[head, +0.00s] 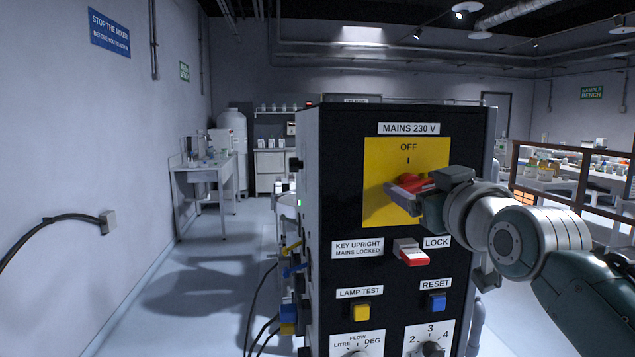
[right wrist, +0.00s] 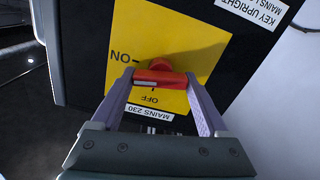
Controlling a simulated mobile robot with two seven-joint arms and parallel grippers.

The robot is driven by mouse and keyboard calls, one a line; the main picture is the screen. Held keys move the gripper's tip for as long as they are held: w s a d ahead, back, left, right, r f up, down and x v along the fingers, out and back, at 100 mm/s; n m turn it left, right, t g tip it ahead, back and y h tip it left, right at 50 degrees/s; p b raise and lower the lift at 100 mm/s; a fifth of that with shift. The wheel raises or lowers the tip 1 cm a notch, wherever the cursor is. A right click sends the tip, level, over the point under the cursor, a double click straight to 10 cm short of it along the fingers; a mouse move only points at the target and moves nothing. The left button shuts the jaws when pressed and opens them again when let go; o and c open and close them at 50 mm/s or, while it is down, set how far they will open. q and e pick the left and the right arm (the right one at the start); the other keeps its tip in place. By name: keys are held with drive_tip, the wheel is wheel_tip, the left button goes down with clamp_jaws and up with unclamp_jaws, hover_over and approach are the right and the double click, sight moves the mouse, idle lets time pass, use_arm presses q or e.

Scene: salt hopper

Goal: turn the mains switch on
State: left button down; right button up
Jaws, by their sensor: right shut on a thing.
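The mains switch has a red handle (head: 411,184) on a yellow plate (head: 383,155) under a "MAINS 230 V" label. "OFF" is printed at the top of the plate. In the right wrist view the red handle (right wrist: 160,77) lies crosswise between the two fingers, and "ON" shows on the yellow plate (right wrist: 140,30). My right gripper (head: 408,193) comes in from the right and is shut on the handle, hiding part of the plate in the head view. I cannot tell exactly which mark the handle points to. My left gripper is not in view.
A red and white lock key (head: 411,253) sticks out below, beside the "LOCK" label. A yellow lamp-test button (head: 360,312), a blue reset button (head: 437,303) and two dials sit lower on the black panel (head: 340,200). Cables hang at its left. The floor at left is open.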

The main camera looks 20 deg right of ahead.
drive_tip(key=shift+r+m, duration=0.1)
drive_tip(key=shift+m, duration=0.5)
drive_tip(key=shift+m+p, duration=0.4)
drive_tip(key=shift+m, duration=0.4)
drive_tip(key=o, duration=1.2)
drive_tip(key=shift+o, duration=0.2)
drive_tip(key=shift+s+a+f, duration=0.1)
drive_tip(key=shift+s+f, duration=0.1)
drive_tip(key=shift+s, duration=0.3)
drive_tip(key=b+v, duration=0.2)
drive_tip(key=v, duration=0.7)
